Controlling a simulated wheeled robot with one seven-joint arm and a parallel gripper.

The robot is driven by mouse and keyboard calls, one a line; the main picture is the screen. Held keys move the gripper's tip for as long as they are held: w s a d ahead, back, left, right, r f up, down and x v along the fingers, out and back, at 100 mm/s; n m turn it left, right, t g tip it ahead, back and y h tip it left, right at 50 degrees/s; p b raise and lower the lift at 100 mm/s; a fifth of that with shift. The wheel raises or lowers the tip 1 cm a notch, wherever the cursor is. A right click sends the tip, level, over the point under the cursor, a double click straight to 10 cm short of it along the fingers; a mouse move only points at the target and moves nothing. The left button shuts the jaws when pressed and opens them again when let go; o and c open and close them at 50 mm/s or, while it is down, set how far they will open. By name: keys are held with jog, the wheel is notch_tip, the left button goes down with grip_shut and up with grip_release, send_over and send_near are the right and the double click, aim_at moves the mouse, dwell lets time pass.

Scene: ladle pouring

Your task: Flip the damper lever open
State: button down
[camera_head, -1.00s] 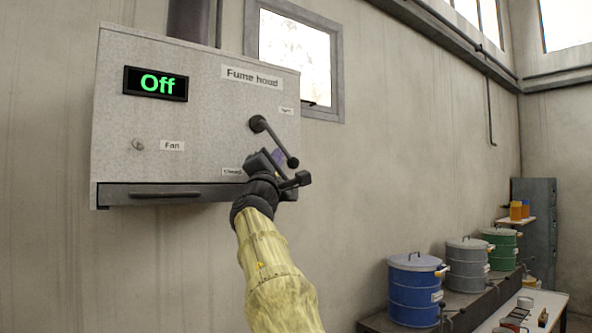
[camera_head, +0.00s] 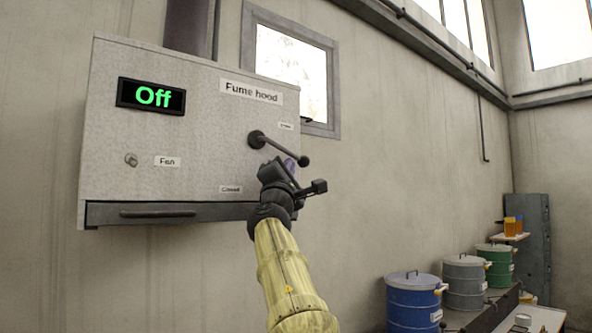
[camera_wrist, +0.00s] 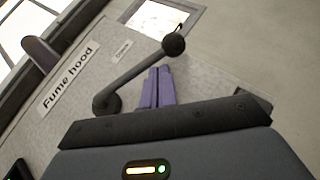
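The damper lever (camera_head: 280,149) is a dark grey bar with a ball knob on the right front of the fume hood (camera_head: 200,150). It slopes down to the right from its round pivot, between a small upper label (camera_head: 286,126), too small to read surely, and the "Closed" label (camera_head: 230,189). My gripper (camera_head: 290,166) is just below the lever near its knob end. In the wrist view the purple fingers (camera_wrist: 158,87) lie side by side with no clear gap, their tips close under the lever bar (camera_wrist: 140,70). They look shut with nothing between them; contact is hard to tell.
The hood display (camera_head: 151,96) reads "Off". A fan switch (camera_head: 131,160) is at the hood's left. A window (camera_head: 291,70) is behind the hood. Blue, grey and green drums (camera_head: 413,300) stand at the lower right, well away from my arm. The wall right of the hood is clear.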

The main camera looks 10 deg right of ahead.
jog(key=shift+s+r, duration=0.1)
jog(key=shift+r, duration=0.15)
dwell(0.3)
jog(key=shift+f+h, duration=0.1)
jog(key=shift+h, duration=0.2)
jog(key=s+a+f+b, duration=0.1)
jog(key=s+f+b, duration=0.5)
jog(key=f+b, duration=0.5)
jog(key=b, duration=0.3)
jog(key=shift+a+f+b, duration=0.35)
jog(key=shift+a, duration=0.05)
